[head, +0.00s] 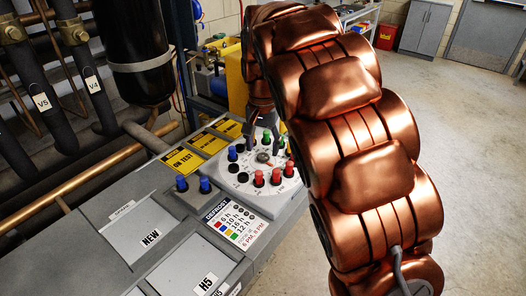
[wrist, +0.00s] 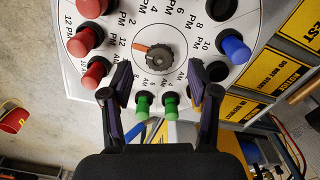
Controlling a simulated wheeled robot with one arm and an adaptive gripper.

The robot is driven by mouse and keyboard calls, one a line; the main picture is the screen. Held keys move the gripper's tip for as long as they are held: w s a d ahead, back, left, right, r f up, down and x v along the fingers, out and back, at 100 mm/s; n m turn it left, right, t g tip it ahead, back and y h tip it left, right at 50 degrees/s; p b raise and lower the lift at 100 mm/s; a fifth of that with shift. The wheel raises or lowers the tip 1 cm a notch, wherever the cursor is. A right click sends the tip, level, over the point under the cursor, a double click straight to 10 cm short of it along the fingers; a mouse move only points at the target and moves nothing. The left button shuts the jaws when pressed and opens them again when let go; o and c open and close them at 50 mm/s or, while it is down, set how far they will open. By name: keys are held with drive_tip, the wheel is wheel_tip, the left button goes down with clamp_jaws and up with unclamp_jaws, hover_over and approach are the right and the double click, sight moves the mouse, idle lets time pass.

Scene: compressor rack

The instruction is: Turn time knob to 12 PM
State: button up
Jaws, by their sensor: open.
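The time knob (wrist: 153,58) is a round dark grey dial with an orange pointer mark, at the upper middle of the wrist view. The pointer faces left, roughly toward a "12" label; the exact setting is hard to read. In the head view the knob (head: 263,156) sits at the centre of a round white dial plate (head: 243,187). My gripper (wrist: 158,76) is open and empty. Its two fingers are apart on either side, just below the knob in the picture, and do not appear to touch it. My arm hides part of the plate in the head view.
Red pegs (wrist: 90,38), green pegs (wrist: 143,105) and a blue peg (wrist: 236,48) stand around the knob. The green ones show between my fingers. Yellow notice labels (head: 183,160) and a defrost legend (head: 230,219) lie on the panel. Pipes (head: 40,95) run behind; the floor at right is clear.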

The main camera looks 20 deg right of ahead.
sight(263, 156)
wheel_tip(263, 156, up, 9)
idle(0.5)
drive_tip(key=s+f+n, duration=0.2)
drive_tip(key=s+f, duration=0.2)
drive_tip(key=s, duration=0.7)
drive_tip(key=s+f+n+g, duration=0.1)
drive_tip(key=s+f, duration=0.4)
drive_tip(key=s, duration=0.7)
drive_tip(key=s+f+n, duration=0.3)
drive_tip(key=s+f, duration=0.1)
drive_tip(key=s, duration=0.7)
drive_tip(key=shift+s+f+n+g, duration=0.2)
drive_tip(key=shift+s+n+g, duration=0.2)
